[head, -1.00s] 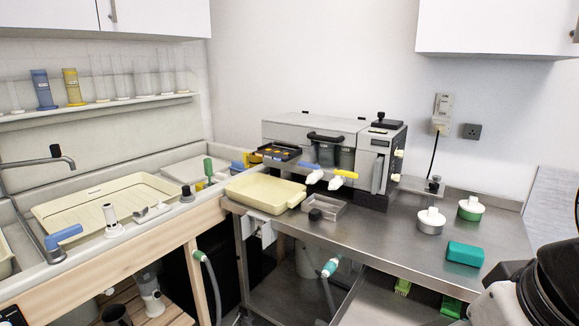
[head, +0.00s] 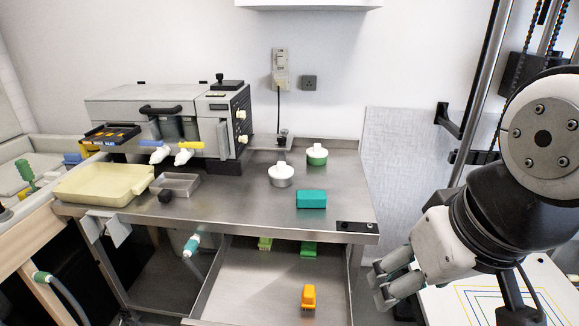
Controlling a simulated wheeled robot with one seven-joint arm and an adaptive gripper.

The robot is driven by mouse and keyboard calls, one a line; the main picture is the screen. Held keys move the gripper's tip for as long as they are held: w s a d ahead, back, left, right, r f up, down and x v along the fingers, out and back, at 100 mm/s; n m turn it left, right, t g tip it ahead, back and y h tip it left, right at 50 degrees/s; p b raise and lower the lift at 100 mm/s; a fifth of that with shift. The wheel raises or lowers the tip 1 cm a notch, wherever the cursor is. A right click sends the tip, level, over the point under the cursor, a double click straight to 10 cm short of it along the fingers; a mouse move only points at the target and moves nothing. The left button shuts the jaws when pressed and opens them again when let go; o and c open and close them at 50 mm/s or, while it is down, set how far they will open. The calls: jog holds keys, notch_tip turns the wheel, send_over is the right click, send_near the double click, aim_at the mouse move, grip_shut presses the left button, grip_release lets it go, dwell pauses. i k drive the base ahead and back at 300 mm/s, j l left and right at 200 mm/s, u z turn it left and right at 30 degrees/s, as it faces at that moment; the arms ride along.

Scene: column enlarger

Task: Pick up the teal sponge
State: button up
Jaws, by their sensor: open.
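The teal sponge (head: 311,199) is a small block lying flat on the steel bench top (head: 240,208), near its front right part. My gripper (head: 380,287) is open and empty at the lower right. It is below and to the right of the sponge, clearly apart from it, beyond the bench's right end in the picture. Nothing hides the sponge.
A white-knobbed steel pot (head: 281,175) and a green one (head: 317,155) stand behind the sponge. A cream tray (head: 103,184) and a grey machine (head: 170,120) are further left. A lower drawer (head: 262,285) holds an orange item (head: 309,297). An enlarger baseboard (head: 490,300) lies right.

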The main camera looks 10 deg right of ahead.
aim_at(305, 198)
jog(key=i+j+z, duration=0.25)
jog(key=i, duration=0.25)
jog(key=i+j+z, duration=0.25)
jog(key=i, duration=0.3)
